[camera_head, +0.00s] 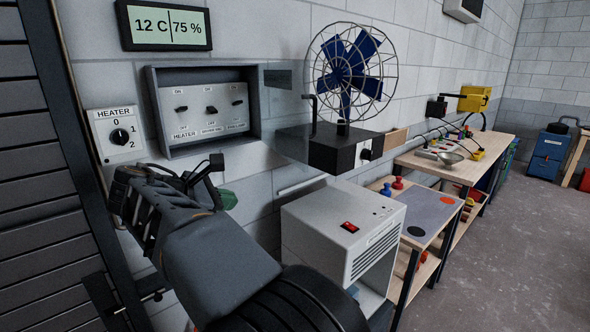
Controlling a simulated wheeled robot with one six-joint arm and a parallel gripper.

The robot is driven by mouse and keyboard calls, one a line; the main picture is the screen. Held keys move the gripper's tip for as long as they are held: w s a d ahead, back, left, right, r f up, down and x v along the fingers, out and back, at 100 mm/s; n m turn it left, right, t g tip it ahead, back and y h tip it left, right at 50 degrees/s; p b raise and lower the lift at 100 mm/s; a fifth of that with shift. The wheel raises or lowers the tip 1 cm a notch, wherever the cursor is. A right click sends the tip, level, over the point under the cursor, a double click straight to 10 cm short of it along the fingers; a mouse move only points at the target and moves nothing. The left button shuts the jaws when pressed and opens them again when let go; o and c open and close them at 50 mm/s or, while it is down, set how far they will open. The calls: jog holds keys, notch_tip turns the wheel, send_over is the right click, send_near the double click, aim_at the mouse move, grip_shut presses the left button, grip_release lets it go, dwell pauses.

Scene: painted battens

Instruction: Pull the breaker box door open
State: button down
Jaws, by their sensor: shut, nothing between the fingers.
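The breaker box (206,150) is a grey metal box on the wall at upper left. Its front is uncovered, and several black switches with ON and OFF labels show inside, one marked HEATER. A dark flat piece (278,78) sticks out just right of the box; I cannot tell whether it is the door. My gripper (207,170) is shut and empty, just below the box's lower edge and apart from it in the picture. My arm rises from the bottom and hides the wall below the box.
A heater dial (119,136) is on the wall left of the box. A caged blue fan (350,72) stands on a black unit (335,148) to the right. A white heater (343,232) stands below it. Workbenches (480,150) line the wall. The floor (490,260) at right is clear.

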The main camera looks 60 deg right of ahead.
aim_at(304, 152)
jog(key=d+r+g+h+b, duration=0.2)
jog(key=d+r+g+h, duration=0.1)
jog(key=d+r+g, duration=0.3)
jog(key=shift+n+g, duration=0.4)
jog(key=x, duration=0.7)
jog(key=r+p+x, duration=0.1)
jog(key=x, duration=0.3)
jog(key=shift+s+a, duration=0.2)
jog(key=shift+s, duration=0.15)
jog(key=shift+s+d, duration=0.3)
jog(key=shift+d, duration=0.3)
